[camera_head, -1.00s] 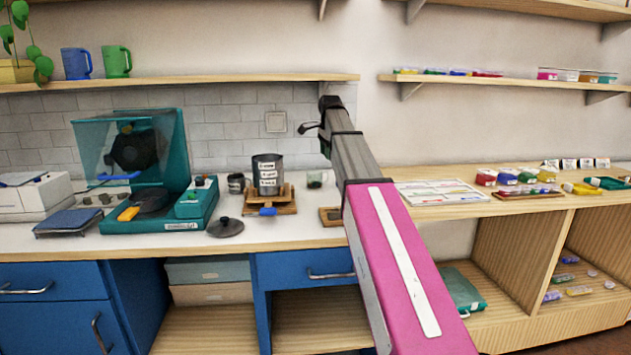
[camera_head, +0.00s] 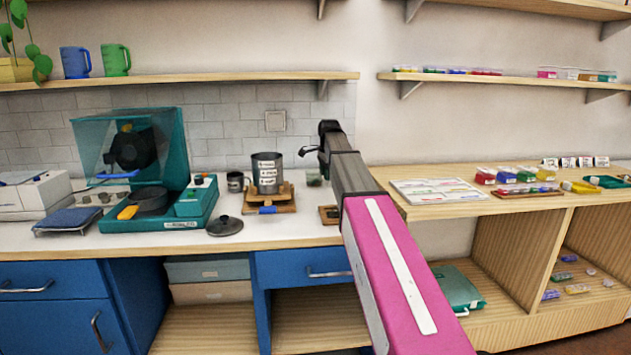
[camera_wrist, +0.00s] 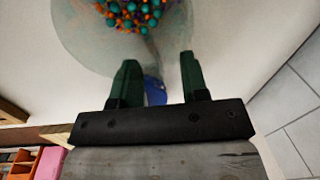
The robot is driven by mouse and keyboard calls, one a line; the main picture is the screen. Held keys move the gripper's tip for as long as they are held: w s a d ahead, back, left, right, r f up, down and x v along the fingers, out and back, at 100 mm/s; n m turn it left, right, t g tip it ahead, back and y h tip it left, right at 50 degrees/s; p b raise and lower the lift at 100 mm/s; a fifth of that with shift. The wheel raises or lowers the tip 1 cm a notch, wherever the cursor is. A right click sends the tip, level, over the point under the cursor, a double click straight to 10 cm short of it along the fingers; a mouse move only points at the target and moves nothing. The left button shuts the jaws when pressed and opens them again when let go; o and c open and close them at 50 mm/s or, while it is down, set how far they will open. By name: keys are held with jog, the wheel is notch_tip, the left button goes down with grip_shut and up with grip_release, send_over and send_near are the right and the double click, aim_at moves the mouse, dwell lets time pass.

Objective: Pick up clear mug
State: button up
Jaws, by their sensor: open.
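The clear mug (camera_wrist: 75,35) fills the upper part of the wrist view, seen close up, with teal, orange and purple beads in it. In the head view a small see-through vessel with dark contents (camera_head: 314,179) stands on the white counter, partly behind my arm; it appears to be the same mug. My gripper (camera_wrist: 158,62) has two green fingers, apart with nothing clamped between them. The fingers overlap the mug's near side in the wrist view; I cannot tell whether they touch it. A blue piece (camera_wrist: 154,90) shows between the fingers.
A grey labelled pot (camera_head: 267,174) on a wooden stand and a small dark cup (camera_head: 236,182) are left of the mug. A teal machine (camera_head: 150,180) stands further left. A tiled wall (camera_head: 230,130) is behind. A wooden shelf unit (camera_head: 455,205) is at right.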

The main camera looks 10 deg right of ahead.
grip_shut()
jog(key=shift+r, duration=0.1)
